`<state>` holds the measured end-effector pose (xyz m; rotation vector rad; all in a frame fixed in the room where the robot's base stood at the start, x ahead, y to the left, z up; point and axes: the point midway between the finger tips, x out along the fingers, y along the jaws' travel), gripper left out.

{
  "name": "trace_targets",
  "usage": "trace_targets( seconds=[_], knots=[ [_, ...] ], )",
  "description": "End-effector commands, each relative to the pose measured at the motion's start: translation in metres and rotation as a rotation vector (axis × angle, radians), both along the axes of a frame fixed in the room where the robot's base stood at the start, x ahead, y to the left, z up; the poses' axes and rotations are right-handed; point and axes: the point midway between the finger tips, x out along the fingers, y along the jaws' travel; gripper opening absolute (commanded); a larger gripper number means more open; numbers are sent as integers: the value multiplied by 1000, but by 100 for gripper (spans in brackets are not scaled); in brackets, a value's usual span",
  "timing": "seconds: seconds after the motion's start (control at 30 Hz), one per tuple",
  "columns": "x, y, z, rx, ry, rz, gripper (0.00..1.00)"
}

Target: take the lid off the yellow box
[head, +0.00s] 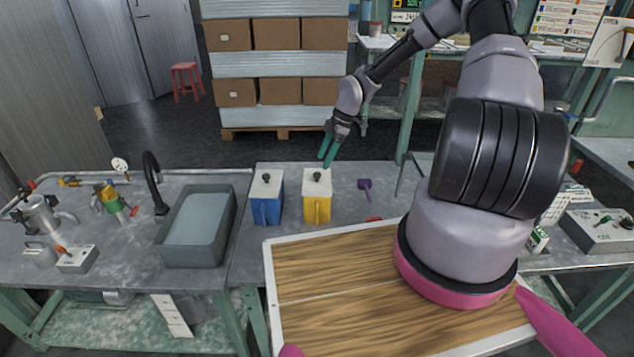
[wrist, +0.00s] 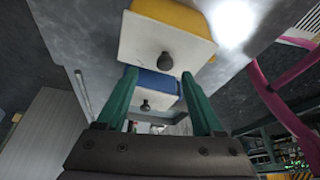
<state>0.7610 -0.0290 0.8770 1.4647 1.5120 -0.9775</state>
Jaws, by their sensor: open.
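The yellow box (head: 316,209) stands upright on the grey bench, with a white lid (head: 311,187) on top and a dark knob (head: 317,176) on the lid. In the wrist view the yellow box (wrist: 170,14) is at the top, its lid (wrist: 138,40) and knob (wrist: 166,62) facing the camera. My gripper (head: 326,161) is open and empty, above the lid and slightly to its right in the head view. In the wrist view its green fingers (wrist: 159,76) are apart, with the knob beyond their tips, not between them.
A blue box (head: 267,207) with a similar lid and knob stands just left of the yellow one; it also shows in the wrist view (wrist: 155,80). A purple scoop (head: 365,188) lies to the right. A grey basin (head: 198,228) is farther left. A wooden board (head: 340,270) lies in front.

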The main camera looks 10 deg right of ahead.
Motion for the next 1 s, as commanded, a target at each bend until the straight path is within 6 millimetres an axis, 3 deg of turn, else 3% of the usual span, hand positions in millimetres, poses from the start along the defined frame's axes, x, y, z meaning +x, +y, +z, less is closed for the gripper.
trace_targets(
  seconds=[0.43, 0.73, 0.77, 0.9, 0.93, 1.0],
  knots=[
    [-9, 23, -51, 0, 1, -1, 69],
    [-8, 25, -56, -1, 0, -1, 69],
    [-8, 25, -56, -1, 0, -1, 61],
    [-8, 25, -56, -1, 0, -1, 8],
    [-8, 25, -56, -1, 0, -1, 0],
    [-8, 25, -56, -1, 0, -1, 0]
  ],
)
